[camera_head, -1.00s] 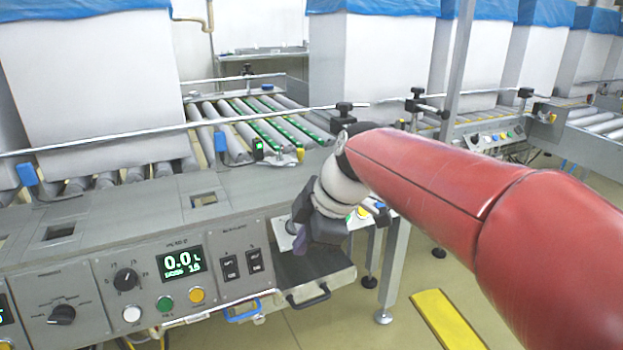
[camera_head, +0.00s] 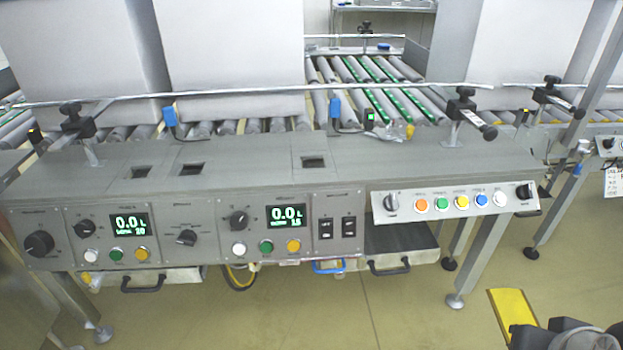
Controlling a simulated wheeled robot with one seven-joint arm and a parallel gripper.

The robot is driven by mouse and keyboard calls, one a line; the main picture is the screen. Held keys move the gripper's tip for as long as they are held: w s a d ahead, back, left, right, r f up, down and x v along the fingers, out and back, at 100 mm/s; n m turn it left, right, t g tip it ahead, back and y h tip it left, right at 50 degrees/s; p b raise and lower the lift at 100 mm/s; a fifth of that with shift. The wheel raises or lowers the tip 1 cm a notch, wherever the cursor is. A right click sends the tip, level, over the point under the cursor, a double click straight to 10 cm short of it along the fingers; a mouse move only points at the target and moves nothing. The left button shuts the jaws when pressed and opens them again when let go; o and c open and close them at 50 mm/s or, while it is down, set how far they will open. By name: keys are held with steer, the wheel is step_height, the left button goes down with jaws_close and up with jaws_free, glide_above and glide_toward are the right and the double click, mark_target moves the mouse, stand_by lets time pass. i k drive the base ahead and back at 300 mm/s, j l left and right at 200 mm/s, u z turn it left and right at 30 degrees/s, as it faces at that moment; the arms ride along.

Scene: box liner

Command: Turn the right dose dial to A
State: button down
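The right dose dial (camera_head: 238,219) is a small black knob with a pale pointer on the grey front panel. It sits left of the right display (camera_head: 289,216), which reads 0.0 L with a smaller 15 below. Its scale letters are too small to read, so I cannot tell its setting. The similar left dose dial (camera_head: 84,228) is beside the left display (camera_head: 130,224), which reads 0.0 L and 20. Grey end parts of my arm show cut off at the bottom right corner, far from the dials. No fingertips can be made out.
A button box (camera_head: 455,203) projects farther right. Handles stick out below.

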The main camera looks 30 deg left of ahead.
mark_target(239, 221)
steer(key=k+l+u, duration=0.1)
steer(key=u, duration=1.35)
steer(key=i+l+u, duration=0.2)
steer(key=k+j, duration=0.1)
